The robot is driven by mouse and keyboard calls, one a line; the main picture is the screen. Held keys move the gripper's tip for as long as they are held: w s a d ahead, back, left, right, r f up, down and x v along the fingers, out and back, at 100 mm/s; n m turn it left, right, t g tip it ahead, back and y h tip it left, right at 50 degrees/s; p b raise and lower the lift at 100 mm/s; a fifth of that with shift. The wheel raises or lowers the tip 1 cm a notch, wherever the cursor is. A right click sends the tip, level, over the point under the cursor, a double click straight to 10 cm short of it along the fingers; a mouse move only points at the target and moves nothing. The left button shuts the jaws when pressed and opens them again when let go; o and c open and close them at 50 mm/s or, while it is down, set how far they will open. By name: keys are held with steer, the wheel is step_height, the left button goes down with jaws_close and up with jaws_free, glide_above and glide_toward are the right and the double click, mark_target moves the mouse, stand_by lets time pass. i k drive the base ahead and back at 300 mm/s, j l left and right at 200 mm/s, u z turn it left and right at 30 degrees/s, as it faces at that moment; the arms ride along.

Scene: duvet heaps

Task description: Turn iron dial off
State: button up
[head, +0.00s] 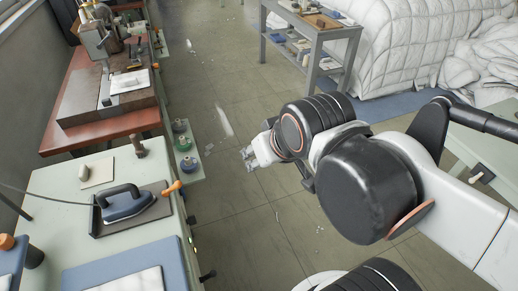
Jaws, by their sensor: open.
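A dark blue iron (124,203) with a black handle sits in a dark tray (103,229) on the pale green worktable at the left. A cord runs from it to the left edge. A dial on the iron is too small to make out. An orange-tipped knob (171,188) sticks out at the tray's right side; I cannot tell what it belongs to. My gripper (249,158) is over open floor, to the right of the table and apart from the iron. It is small in view, open, with nothing seen in it.
The pale green worktable (75,240) carries a wooden stamp (138,147) and a blue pad (105,268). A side shelf (189,166) with spools juts out from it. A sewing machine table stands behind. A grey cart (312,40) and white duvet heaps (430,40) are at the back right.

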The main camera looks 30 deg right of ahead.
mark_target(192, 220)
steer(key=l+u, duration=0.2)
steer(key=u, duration=0.25)
steer(key=l+u, duration=0.25)
steer(key=u, duration=0.2)
steer(key=l+u, duration=0.2)
steer(key=u, duration=0.25)
